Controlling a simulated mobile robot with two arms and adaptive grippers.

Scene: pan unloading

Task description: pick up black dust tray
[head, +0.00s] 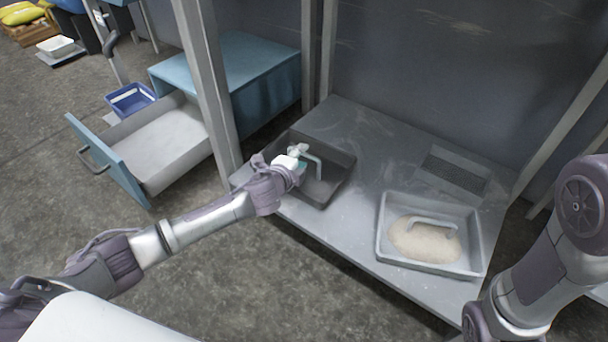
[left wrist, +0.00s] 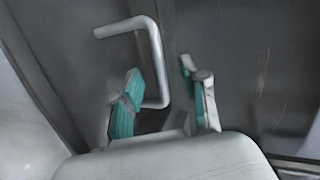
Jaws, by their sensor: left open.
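The black dust tray (head: 337,184) sits at the left end of the grey metal bench, with a light grey bar handle (head: 318,164) standing up from it. My left gripper (head: 302,160) is over the tray, close to the handle. In the left wrist view my left gripper (left wrist: 160,95) is open, its two green-padded fingers apart. The handle (left wrist: 155,60) shows beyond and partly between the fingers there; I cannot tell whether they touch it. My left wrist hides part of the tray's near left side. My right arm shows at the right edge of the head view, its gripper out of frame.
A light grey tray (head: 479,240) holding a sand-coloured heap (head: 410,243) stands to the right on the bench (head: 350,235). A bench post (head: 205,85) rises just left of my gripper. An open blue drawer (head: 105,165) stands further left. The bench between the trays is clear.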

